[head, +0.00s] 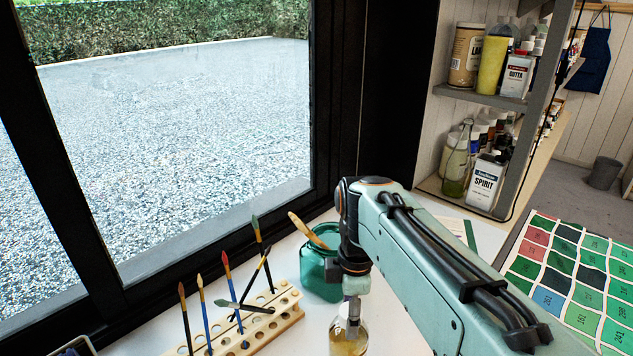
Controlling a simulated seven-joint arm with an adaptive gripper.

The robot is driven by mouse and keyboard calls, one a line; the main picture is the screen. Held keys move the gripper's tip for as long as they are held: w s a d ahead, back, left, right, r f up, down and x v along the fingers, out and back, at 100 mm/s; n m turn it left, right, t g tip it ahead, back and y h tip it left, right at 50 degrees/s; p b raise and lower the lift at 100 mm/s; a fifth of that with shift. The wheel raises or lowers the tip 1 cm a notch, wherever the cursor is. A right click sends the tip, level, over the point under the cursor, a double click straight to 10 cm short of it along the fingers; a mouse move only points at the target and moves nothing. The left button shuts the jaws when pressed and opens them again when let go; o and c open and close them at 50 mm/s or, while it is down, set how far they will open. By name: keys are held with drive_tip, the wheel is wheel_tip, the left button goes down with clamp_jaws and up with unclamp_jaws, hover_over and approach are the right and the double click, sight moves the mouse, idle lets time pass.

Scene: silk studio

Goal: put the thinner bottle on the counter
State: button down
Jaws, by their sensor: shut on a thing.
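A clear glass bottle (348,343) with amber liquid, which I take to be the thinner bottle, shows at the bottom edge of the head view, partly cut off. My gripper (352,292) points down and is shut on the bottle's neck. The bottle looks upright. It is over the white counter (310,338), and I cannot tell whether its base touches the surface, because the base is out of view. My forearm hides part of the counter to the right of it.
A green jar (318,270) with a brush stands just behind my gripper. A wooden brush rack (262,322) with several brushes is to the left. Shelves (472,95) of bottles and cans stand back right. Colour swatches (570,270) lie far right. Bare counter shows between rack and bottle.

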drive_tip(key=w+f, duration=0.5)
drive_tip(key=f, duration=0.4)
drive_tip(key=shift+w+a+f, duration=0.15)
drive_tip(key=shift+w+a, duration=0.15)
drive_tip(key=shift+a, duration=0.05)
drive_tip(key=c, duration=0.7)
unclamp_jaws()
drive_tip(key=shift+f, duration=0.15)
wheel_tip(320, 180, up, 11)
drive_tip(key=s+d+f+m, duration=0.1)
drive_tip(key=s+f+m, duration=0.1)
drive_tip(key=s+m, duration=0.3)
drive_tip(key=s+d+f+m, duration=0.1)
drive_tip(key=s+m, duration=0.5)
drive_tip(key=s, duration=0.6)
drive_tip(key=s+d+f+m, duration=0.1)
drive_tip(key=s+f+m, duration=0.2)
drive_tip(key=s, duration=0.6)
drive_tip(key=shift+d+m+y, duration=0.2)
drive_tip(key=shift+m+y, duration=0.2)
drive_tip(key=shift+m, duration=1)
